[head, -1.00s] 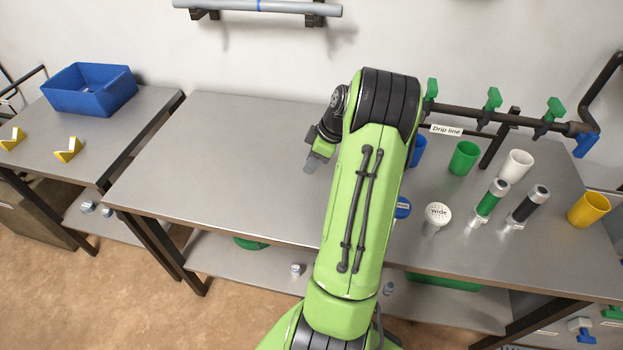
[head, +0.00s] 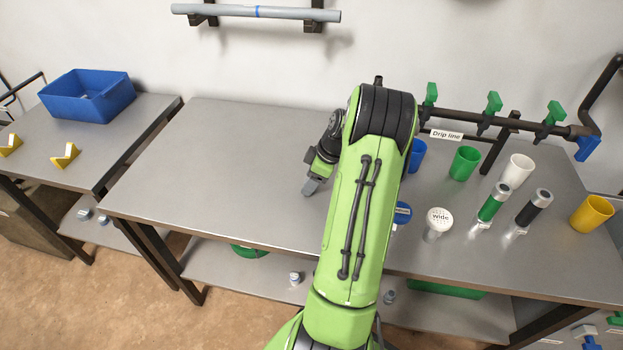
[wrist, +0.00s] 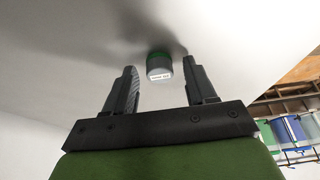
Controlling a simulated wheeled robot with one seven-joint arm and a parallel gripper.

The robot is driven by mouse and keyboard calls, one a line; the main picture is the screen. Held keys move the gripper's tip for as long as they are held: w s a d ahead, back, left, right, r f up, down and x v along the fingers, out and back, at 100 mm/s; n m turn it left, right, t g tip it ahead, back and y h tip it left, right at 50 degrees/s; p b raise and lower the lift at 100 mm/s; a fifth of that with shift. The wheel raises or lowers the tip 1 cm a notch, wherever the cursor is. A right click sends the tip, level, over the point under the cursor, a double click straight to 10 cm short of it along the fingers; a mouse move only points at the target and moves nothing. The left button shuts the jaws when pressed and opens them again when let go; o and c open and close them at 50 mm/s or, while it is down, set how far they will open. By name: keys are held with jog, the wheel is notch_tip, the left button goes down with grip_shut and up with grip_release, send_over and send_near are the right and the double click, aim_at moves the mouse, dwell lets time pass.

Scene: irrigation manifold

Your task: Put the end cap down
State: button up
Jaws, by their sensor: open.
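In the wrist view, the end cap (wrist: 159,66), a small grey cylinder with a dark green band and a white label, shows between the tips of my gripper (wrist: 160,72). The two fingers are spread, with a visible gap on each side of the cap. The cap appears against the pale grey surface, with a dark shadow around it. In the head view, my gripper (head: 311,186) is over the left-middle part of the grey table (head: 210,170). My arm hides part of that table, and I cannot make out the cap there.
Cups, including a green cup (head: 464,163) and a yellow cup (head: 592,214), stand on the right with upright cylinders and a white round piece (head: 439,220). The drip line pipe (head: 470,116) runs behind. A blue bin (head: 88,95) is on the left table. The table left of my gripper is clear.

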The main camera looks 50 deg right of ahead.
jog(key=shift+r, duration=0.3)
jog(key=p+v, duration=0.4)
jog(key=v, duration=0.8)
jog(key=w+a+r+m+h, duration=0.15)
jog(key=a+r, duration=0.25)
jog(key=a, duration=0.4)
jog(key=w+a+r, duration=0.2)
jog(key=a+r, duration=0.1)
jog(key=a, duration=0.5)
jog(key=w+a+r+h, duration=0.1)
jog(key=a+r, duration=0.3)
jog(key=a, duration=0.5)
jog(key=s+a+m+t, duration=0.1)
jog(key=s+a+m, duration=0.2)
jog(key=s+a, duration=0.8)
jog(key=shift+s+a+r+y, duration=0.2)
jog(key=shift+s+a+y, duration=0.2)
jog(key=shift+s, duration=0.15)
